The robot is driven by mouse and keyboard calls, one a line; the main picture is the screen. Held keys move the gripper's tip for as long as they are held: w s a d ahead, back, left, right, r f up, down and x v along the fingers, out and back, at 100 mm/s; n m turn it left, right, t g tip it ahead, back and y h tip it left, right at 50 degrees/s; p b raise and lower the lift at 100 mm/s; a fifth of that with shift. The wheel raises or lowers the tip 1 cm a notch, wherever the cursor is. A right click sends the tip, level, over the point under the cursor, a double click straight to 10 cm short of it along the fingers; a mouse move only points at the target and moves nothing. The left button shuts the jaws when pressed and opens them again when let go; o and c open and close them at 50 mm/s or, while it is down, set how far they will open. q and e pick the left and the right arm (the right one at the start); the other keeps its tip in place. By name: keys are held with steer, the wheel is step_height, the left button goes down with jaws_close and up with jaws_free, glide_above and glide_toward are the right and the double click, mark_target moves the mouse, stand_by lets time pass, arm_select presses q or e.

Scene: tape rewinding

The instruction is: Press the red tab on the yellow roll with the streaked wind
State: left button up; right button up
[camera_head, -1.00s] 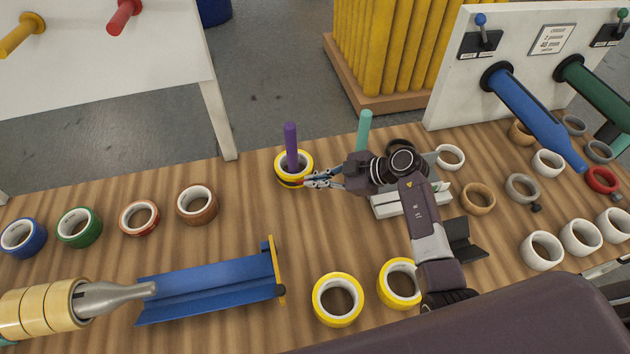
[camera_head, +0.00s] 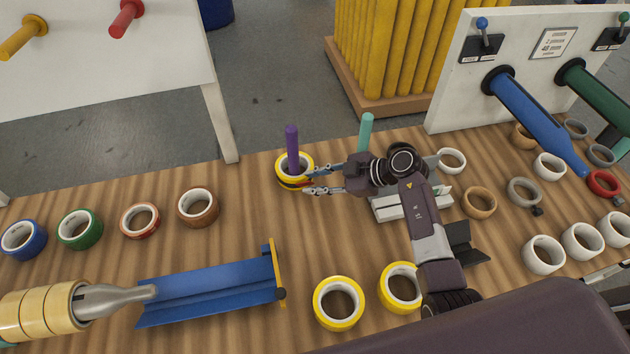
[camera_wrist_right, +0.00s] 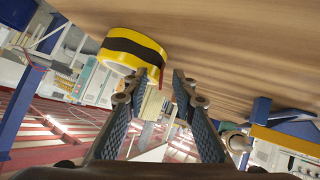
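The yellow roll (camera_head: 283,181) stands around the purple peg (camera_head: 291,145) near the table's far edge. In the right wrist view the yellow roll (camera_wrist_right: 152,50) shows a dark streak along its side. A small dark red strip, which looks like the red tab (camera_wrist_right: 162,62), shows at its edge beside the fingers. In the head view the tab is too small to make out clearly. My right gripper (camera_head: 308,180) is open just right of the roll, its fingertips close to the roll's side. Its parted fingers also show in the wrist view (camera_wrist_right: 166,76), with nothing between them. My left gripper is not in view.
A teal peg (camera_head: 365,133) stands behind my right wrist. Two yellow-and-white rolls (camera_head: 339,325) lie near the front. A blue trough (camera_head: 205,290) lies at front left, with several coloured rolls behind it. White, grey and tan rolls crowd the right. Bare wood lies between trough and peg.

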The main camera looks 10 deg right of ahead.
steer(key=shift+s+d+r, duration=0.1)
steer(key=shift+s+d, duration=0.05)
steer(key=shift+d, duration=0.05)
steer(key=v, duration=1.1)
steer(key=shift+d+r, duration=0.2)
